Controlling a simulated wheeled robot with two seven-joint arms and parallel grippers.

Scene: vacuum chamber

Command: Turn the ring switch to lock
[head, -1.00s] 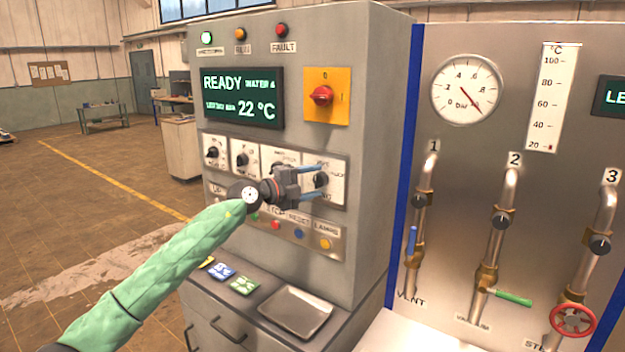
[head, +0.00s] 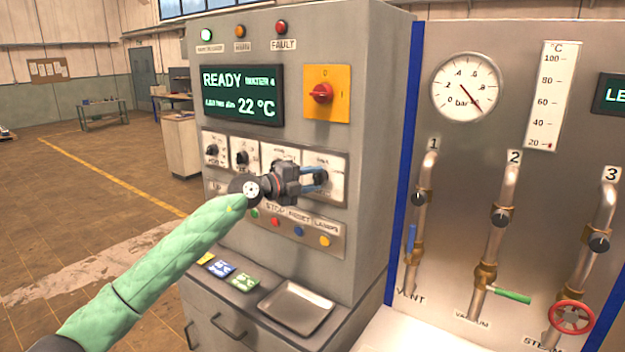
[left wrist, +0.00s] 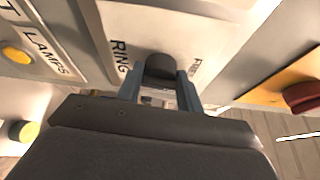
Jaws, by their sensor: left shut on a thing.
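The ring switch (left wrist: 160,68) is a dark knob on a white plate marked RING in the left wrist view. In the head view, the switch (head: 321,177) is the rightmost knob in the row of switch plates, partly hidden by my gripper. My left gripper (head: 318,178) reaches it from the left. Its two blue-grey fingers lie on either side of the knob and are shut on it; they also show in the left wrist view (left wrist: 160,85). The exact pointer direction and most plate lettering cannot be read. My right gripper is not in view.
Above the switches are a READY display (head: 242,95) and a red knob on a yellow plate (head: 322,93). Below are several coloured buttons (head: 298,231) and a metal tray (head: 297,306). A pipe panel with a pressure gauge (head: 466,87) stands to the right.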

